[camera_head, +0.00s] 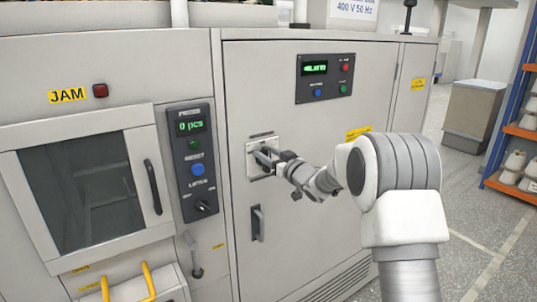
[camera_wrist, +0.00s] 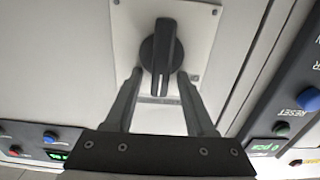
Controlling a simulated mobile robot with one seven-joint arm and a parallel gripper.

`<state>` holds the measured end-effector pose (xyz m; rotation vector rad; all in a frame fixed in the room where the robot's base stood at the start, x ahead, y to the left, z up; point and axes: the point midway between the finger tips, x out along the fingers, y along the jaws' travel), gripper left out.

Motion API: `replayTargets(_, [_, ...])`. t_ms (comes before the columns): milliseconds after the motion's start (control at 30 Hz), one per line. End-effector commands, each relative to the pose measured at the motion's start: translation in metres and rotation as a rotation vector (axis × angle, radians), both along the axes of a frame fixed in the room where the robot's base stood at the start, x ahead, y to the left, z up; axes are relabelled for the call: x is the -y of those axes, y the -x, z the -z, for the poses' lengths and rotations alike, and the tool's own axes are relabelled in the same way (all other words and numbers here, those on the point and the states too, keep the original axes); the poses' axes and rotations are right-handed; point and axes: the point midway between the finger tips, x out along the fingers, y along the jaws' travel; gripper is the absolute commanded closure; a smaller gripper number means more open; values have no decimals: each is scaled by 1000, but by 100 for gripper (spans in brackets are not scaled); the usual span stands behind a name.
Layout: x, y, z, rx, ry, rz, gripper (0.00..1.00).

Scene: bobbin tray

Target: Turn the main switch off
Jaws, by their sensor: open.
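The main switch (camera_wrist: 161,44) is a black rotary knob with a raised grip bar on a pale square plate (camera_wrist: 205,22). In the wrist view its bar runs nearly up and down the picture. In the head view the plate (camera_head: 252,170) sits on the grey cabinet door, and my gripper hides most of the knob. My gripper (camera_head: 267,158) is at the plate. In the wrist view my gripper (camera_wrist: 160,73) is open, with one finger on each side of the knob's lower end. I cannot tell whether either finger touches it.
A door handle (camera_head: 257,222) is below the switch. A control panel (camera_head: 325,78) is above and to the right. Left of the door are a panel with a lifter knob (camera_head: 205,206) and a windowed hatch (camera_head: 85,185). Open floor lies to the right, before an orange shelf (camera_head: 521,130).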

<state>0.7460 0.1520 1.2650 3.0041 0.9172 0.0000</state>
Motion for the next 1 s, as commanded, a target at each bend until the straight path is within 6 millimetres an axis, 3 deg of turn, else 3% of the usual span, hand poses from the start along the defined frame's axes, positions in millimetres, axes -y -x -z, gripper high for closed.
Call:
replayTargets(133, [0,0,0,0,0,0,49])
replayTargets(433, [0,0,0,0,0,0,100])
replayTargets(1000, [-2,2,4,52,74,-1,100])
